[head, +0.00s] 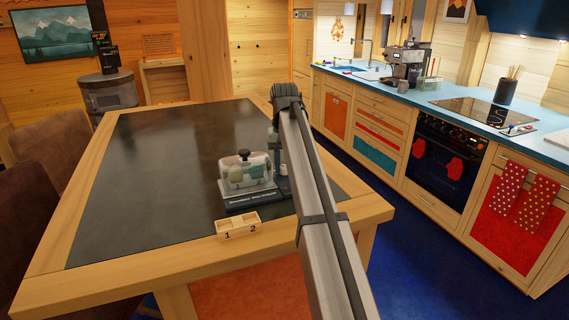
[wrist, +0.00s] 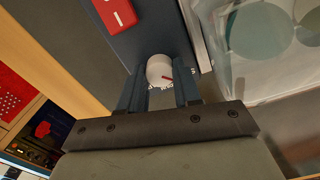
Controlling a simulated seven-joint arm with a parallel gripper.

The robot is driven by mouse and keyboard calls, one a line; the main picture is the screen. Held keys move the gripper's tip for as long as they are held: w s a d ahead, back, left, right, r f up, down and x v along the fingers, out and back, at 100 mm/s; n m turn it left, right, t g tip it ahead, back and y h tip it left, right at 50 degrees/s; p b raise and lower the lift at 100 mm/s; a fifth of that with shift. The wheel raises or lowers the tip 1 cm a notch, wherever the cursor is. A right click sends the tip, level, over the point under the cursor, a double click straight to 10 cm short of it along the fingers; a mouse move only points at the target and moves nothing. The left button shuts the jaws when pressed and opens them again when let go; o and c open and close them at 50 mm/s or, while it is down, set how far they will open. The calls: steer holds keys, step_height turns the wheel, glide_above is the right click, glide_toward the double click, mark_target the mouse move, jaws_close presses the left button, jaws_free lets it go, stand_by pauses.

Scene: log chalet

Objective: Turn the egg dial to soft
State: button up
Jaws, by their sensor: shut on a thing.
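The egg cooker (head: 247,180) stands near the right edge of the dark table, with eggs under its clear lid. In the wrist view its lid (wrist: 265,45) is at the upper right. The round white egg dial (wrist: 160,68) has a red pointer mark aimed to the right and slightly down. Lettering around the dial is mostly covered and I cannot read it. My gripper (wrist: 160,84) is shut on the dial, one dark finger at each side.
A red switch (wrist: 116,13) sits on the cooker's dark panel near the dial. A small wooden tray (head: 238,227) marked 1 and 2 lies at the table's front edge. The table's left side (head: 140,170) is clear. A kitchen counter (head: 390,90) runs along the right.

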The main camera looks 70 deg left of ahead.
mark_target(284, 166)
steer(key=o, duration=1.1)
steer(key=shift+c, duration=0.2)
step_height(284, 166, up, 12)
stand_by(0.5)
